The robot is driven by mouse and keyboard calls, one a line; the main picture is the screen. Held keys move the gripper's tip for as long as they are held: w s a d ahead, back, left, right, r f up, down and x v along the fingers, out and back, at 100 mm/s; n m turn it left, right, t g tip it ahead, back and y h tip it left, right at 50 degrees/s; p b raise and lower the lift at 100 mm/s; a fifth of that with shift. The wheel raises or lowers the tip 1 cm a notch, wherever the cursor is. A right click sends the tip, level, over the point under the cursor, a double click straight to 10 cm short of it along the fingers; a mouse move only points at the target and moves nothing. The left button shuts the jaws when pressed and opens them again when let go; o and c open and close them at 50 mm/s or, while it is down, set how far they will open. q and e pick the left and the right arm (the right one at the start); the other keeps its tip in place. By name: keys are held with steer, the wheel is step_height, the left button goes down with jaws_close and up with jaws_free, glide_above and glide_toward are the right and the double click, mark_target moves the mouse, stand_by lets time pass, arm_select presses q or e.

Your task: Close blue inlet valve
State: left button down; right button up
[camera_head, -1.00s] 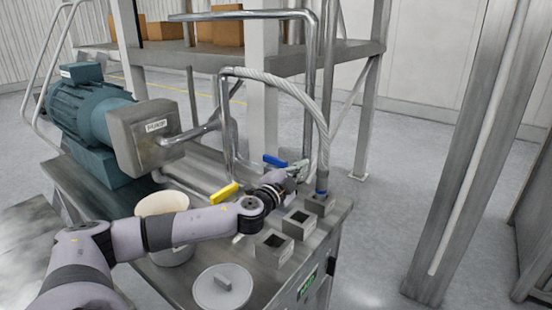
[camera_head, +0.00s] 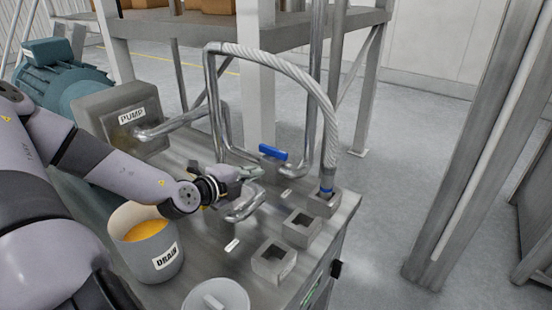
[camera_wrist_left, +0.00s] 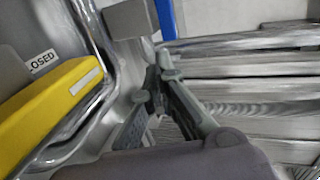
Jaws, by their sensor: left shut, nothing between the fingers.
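The blue valve handle (camera_head: 273,152) sits on a pipe fitting on the metal bench, below the arch of the braided hose. Its lever lies roughly level, pointing right. In the left wrist view a blue strip (camera_wrist_left: 165,18), likely this handle, shows at the top, just beyond the fingertips. My left gripper (camera_head: 258,172) is shut and empty, just in front of and to the left of the blue handle; I cannot tell if it touches. The gripper (camera_wrist_left: 160,68) also shows in the wrist view with its fingertips together. My right gripper is out of view.
A yellow handle (camera_wrist_left: 50,105) lies at the left of the wrist view, near a "CLOSED" label (camera_wrist_left: 42,61). The drain bucket (camera_head: 160,262) holds orange liquid. The braided hose (camera_head: 290,75) ends in a square socket (camera_head: 322,205). Pump box (camera_head: 105,122) stands left.

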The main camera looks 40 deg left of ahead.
arm_select(q)
glide_toward(282, 159)
steer(key=f, duration=0.2)
steer(key=shift+w+a+b, duration=0.15)
steer(key=shift+w+b, duration=1.25)
steer(key=shift+w, duration=0.85)
steer(key=shift+w+a+r+p, duration=0.2)
steer(key=shift+r+p, duration=0.1)
steer(key=shift+p, duration=0.2)
steer(key=shift+w, duration=0.35)
steer(key=shift+w+f+p, duration=0.15)
steer(key=shift+w+p, duration=0.15)
steer(key=shift+p, duration=0.05)
steer(key=shift+w+d, duration=0.1)
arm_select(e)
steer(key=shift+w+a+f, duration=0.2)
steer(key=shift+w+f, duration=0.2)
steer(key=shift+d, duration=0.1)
